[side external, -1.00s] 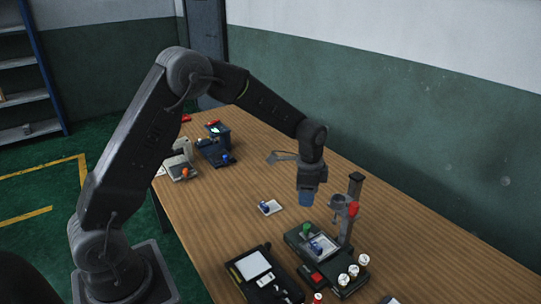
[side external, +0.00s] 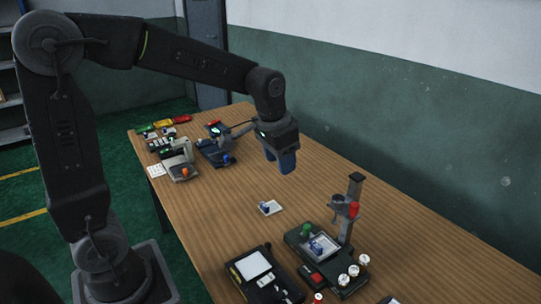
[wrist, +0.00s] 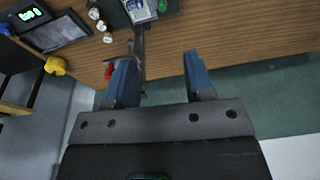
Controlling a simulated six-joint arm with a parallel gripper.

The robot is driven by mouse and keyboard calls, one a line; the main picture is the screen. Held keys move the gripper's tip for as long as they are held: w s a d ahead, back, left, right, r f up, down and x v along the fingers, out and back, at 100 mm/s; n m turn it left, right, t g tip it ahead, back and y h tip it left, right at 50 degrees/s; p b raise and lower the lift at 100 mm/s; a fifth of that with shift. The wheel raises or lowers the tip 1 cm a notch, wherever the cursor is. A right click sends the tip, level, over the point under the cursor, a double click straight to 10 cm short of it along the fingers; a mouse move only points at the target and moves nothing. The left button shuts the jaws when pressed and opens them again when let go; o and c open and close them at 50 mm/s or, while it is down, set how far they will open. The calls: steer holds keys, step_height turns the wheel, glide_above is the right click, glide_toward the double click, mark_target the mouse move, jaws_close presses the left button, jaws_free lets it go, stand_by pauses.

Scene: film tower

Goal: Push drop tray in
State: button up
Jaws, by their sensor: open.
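I cannot tell for certain which part is the drop tray. A dark tower device (side external: 333,279) stands at the front right of the table, with a black post, a red knob (side external: 353,209), a green knob (side external: 306,230) and white knobs. A pale plate with a blue grip (side external: 318,246) sits on its base; this plate also shows at the top of the wrist view (wrist: 138,10). My gripper (side external: 286,168) is above the table, behind the device and apart from it. In the wrist view its blue fingers (wrist: 160,60) are spread, with nothing between them.
A small pale plate with a blue grip (side external: 270,208) lies on the wooden table. A black box with a white panel (side external: 252,265) is left of the tower device. Several small devices, one with an orange knob (side external: 185,172), stand at the far end. The right side is clear.

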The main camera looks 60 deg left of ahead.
steer(key=shift+s+d+r+n, duration=0.1)
steer(key=shift+s+r+n, duration=0.35)
steer(key=shift+s, duration=0.25)
steer(key=shift+s+d+r+n, duration=0.1)
steer(key=shift+s+r+n, duration=0.2)
steer(key=shift+s+n, duration=0.25)
steer(key=shift+a, duration=0.1)
steer(key=m+g, duration=0.2)
steer(key=m, duration=0.8)
glide_above(308, 227)
step_height(308, 227, down, 14)
steer(key=f, duration=0.1)
step_height(308, 227, down, 12)
steer(key=shift+a+f, duration=0.1)
steer(key=shift+a, duration=0.05)
steer(key=shift+c, duration=0.4)
jaws_close()
